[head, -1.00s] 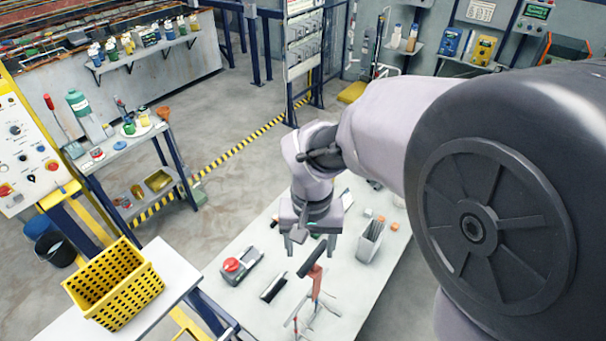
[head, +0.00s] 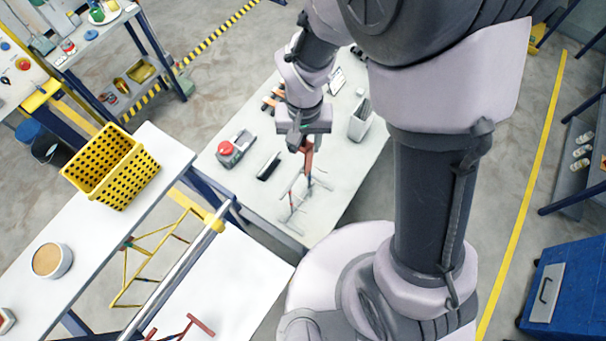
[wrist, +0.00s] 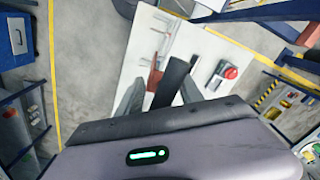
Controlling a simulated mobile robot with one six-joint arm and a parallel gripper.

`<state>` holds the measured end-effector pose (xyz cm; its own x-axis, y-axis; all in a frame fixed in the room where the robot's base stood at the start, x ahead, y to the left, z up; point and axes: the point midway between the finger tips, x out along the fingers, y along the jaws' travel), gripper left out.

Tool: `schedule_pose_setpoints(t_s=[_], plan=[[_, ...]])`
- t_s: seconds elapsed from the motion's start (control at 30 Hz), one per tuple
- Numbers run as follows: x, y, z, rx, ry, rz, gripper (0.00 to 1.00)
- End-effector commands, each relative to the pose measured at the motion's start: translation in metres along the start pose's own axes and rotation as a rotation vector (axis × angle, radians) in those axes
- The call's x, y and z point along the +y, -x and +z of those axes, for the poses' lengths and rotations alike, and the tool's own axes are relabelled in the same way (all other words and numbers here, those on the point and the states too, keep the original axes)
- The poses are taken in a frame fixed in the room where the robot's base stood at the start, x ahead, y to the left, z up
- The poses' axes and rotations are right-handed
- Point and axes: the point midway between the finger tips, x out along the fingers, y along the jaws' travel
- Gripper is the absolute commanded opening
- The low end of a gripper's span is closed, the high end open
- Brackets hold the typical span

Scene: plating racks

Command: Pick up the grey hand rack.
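The grey hand rack (head: 318,182) stands or lies on the white worktable below my gripper, and its thin grey prongs also show in the wrist view. In the head view, my gripper (head: 299,143) hangs just above the red part and hides the bar. I cannot tell whether either finger touches it.
On the worktable (head: 345,195) are a red-button box (head: 233,149), a black object (head: 268,167) and a pale bin (head: 361,120). A yellow basket (head: 112,166) stands on the left table. A red rack (head: 185,326) lies on the near table. A blue cabinet (head: 567,290) stands right.

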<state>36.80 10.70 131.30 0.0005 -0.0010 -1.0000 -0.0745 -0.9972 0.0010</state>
Motion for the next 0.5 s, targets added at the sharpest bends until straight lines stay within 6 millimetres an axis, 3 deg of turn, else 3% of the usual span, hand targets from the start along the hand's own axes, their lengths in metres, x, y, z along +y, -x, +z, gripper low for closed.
schedule_pose_setpoints(t_s=[0.07,0.4,0.5], plan=[[0.0001,-0.0002,-0.0002,0.001,0.001,0.000,0.00],[-0.0001,0.0005,-0.0006,0.002,0.001,0.000,0.00],[-0.0004,0.0092,-0.0014,0.004,0.001,-0.001,0.00]])
